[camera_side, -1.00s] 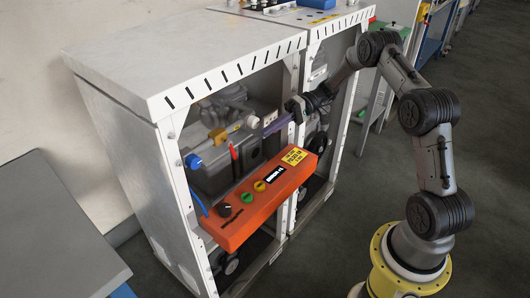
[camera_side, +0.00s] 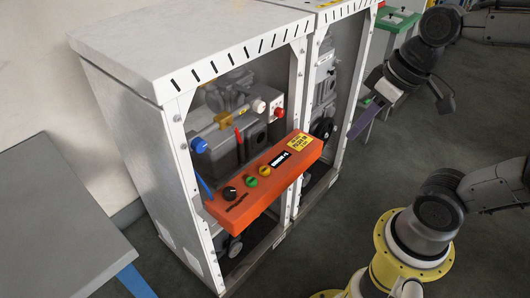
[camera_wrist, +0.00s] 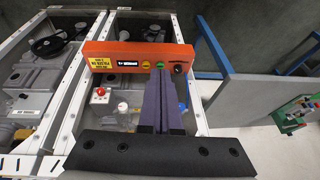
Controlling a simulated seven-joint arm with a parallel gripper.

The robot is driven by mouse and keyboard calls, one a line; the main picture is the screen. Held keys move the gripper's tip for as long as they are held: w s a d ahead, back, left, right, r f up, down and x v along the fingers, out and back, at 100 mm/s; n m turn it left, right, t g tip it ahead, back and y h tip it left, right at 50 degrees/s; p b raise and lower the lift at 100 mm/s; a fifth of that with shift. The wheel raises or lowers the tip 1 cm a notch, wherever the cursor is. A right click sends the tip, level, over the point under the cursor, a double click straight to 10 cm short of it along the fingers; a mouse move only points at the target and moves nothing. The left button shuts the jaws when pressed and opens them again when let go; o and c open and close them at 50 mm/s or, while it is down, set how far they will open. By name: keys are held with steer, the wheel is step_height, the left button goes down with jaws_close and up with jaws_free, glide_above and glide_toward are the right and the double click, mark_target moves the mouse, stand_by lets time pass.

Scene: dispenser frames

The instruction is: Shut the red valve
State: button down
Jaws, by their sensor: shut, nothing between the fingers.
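A red lever (camera_side: 239,139) stands near upright among the pipework inside the left bay of the white cabinet (camera_side: 150,140). A round red knob (camera_side: 279,112) sits on a pale box to its right; a red knob also shows in the wrist view (camera_wrist: 101,91). I cannot tell for certain which of the two is the red valve. My gripper (camera_side: 352,136) is outside the cabinet, to the right of the bay and touching neither. Its purple fingers are shut and empty. In the wrist view the fingers (camera_wrist: 160,70) cover part of the bay, and the red lever cannot be made out.
An orange control panel (camera_side: 265,185) with a knob and buttons juts across the bay's front. A blue knob (camera_side: 199,146), a white cap (camera_side: 258,106) and a yellow fitting (camera_side: 223,120) are near the red lever. A grey table (camera_side: 65,235) stands left. Floor right of the cabinet is open.

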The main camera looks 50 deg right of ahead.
steer(key=w+a+r+m+t+y, duration=0.1)
steer(key=w+r+m+t+y, duration=0.15)
steer(key=w+m, duration=1.3)
steer(key=w+d+f+m, duration=0.4)
steer(key=w+d+m, duration=0.15)
steer(key=w, duration=0.25)
steer(key=m+g+y, duration=0.1)
steer(key=m+g, duration=0.1)
steer(key=m, duration=0.1)
glide_toward(238, 135)
step_height(238, 135, down, 7)
steer(key=d, duration=0.3)
steer(key=shift+w+a+f, duration=0.2)
steer(key=shift+w+a, duration=0.35)
steer(key=shift+a, duration=0.35)
steer(key=shift+w+a+f, duration=0.25)
steer(key=shift+w+a, duration=0.3)
steer(key=shift+a, duration=0.3)
